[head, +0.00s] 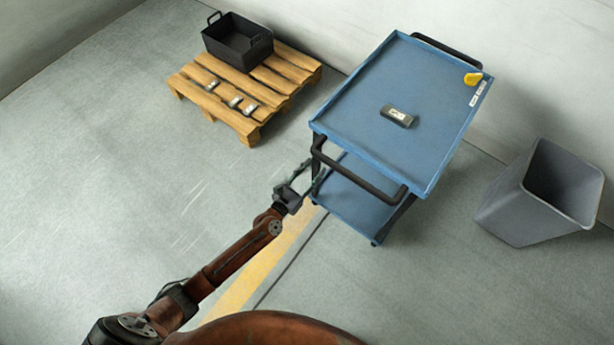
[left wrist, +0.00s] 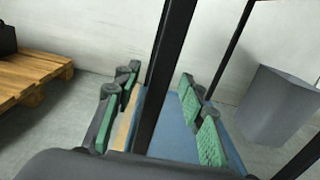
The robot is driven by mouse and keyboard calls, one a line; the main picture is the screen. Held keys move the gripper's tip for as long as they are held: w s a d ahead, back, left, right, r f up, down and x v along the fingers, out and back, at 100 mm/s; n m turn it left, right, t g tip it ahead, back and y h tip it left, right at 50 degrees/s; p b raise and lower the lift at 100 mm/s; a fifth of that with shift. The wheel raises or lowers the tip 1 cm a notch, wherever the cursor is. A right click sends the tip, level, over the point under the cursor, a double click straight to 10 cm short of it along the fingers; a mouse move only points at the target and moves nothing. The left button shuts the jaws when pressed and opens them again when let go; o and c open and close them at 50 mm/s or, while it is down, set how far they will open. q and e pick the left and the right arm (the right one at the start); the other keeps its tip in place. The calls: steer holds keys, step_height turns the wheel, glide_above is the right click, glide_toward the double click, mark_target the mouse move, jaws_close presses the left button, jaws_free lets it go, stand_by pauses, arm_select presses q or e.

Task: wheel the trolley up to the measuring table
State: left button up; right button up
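The trolley is a blue two-shelf cart; its top shelf (head: 372,95) stands right of centre in the head view. A black push handle (head: 360,172) runs along its near end. My left gripper (head: 312,180) is beside the left end of that handle, by the near left corner post. In the left wrist view its green-padded fingers (left wrist: 158,112) are spread apart. A black upright bar (left wrist: 167,65) of the trolley shows between them, and I cannot tell whether they touch it. The blue lower shelf (left wrist: 172,128) shows behind. My right gripper and the measuring table are not in view.
A dark block (head: 397,116) and a yellow item (head: 473,78) lie on the trolley. A grey bin (head: 540,195) stands right of it. A wooden pallet (head: 185,90) with a black crate (head: 237,42) and several small blocks lies behind left. The floor at left is clear.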

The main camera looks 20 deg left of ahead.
arm_select(q)
steer(key=shift+w+d, duration=0.2)
steer(key=shift+w, duration=0.35)
steer(key=shift+c, duration=0.5)
jaws_close()
